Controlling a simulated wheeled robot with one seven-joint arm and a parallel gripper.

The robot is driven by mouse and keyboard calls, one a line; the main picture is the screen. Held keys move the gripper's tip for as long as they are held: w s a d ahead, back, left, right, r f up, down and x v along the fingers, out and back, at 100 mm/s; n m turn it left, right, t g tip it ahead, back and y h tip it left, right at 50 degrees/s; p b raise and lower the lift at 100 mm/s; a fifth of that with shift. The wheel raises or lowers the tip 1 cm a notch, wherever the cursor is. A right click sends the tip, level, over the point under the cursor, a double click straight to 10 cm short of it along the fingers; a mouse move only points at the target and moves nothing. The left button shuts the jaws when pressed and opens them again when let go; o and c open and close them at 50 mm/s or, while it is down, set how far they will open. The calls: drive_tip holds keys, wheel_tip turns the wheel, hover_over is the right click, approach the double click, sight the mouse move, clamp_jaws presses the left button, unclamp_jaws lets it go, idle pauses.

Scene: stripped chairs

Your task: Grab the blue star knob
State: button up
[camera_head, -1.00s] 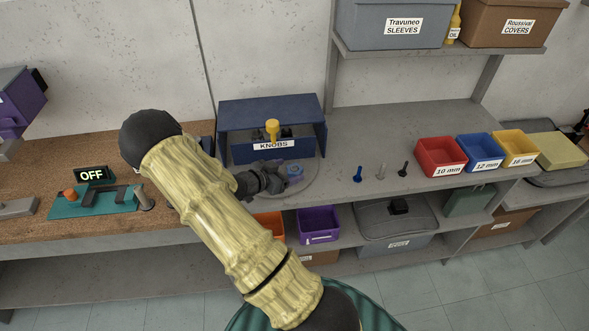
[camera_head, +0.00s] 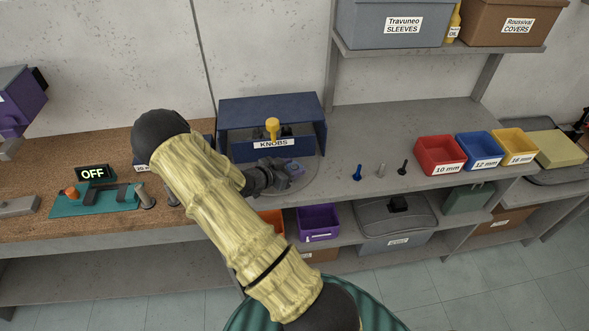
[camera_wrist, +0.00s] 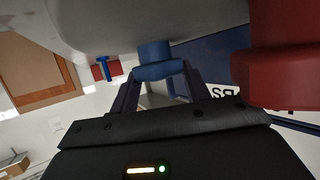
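The blue star knob (camera_wrist: 156,60) shows in the wrist view, just at the tips of my gripper's two fingers. My gripper (camera_wrist: 160,78) is open, with a finger on either side of the knob; I cannot tell whether they touch it. In the head view my gripper (camera_head: 286,172) is low over a round grey plate (camera_head: 308,184) in front of the KNOBS box, and a small blue-purple piece (camera_head: 297,168) shows at its fingertips. My gripper partly hides this spot.
The blue KNOBS box (camera_head: 272,150) stands just behind, with a yellow knob (camera_head: 272,126) above it. A large red object (camera_wrist: 275,60) is close on the right in the wrist view. Small bolts (camera_head: 357,173) and a red bin (camera_head: 441,156) stand to the right.

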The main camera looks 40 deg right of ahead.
sight(292, 169)
drive_tip(key=shift+r, duration=0.15)
wheel_tip(292, 169, up, 10)
drive_tip(key=b, duration=0.1)
idle(0.6)
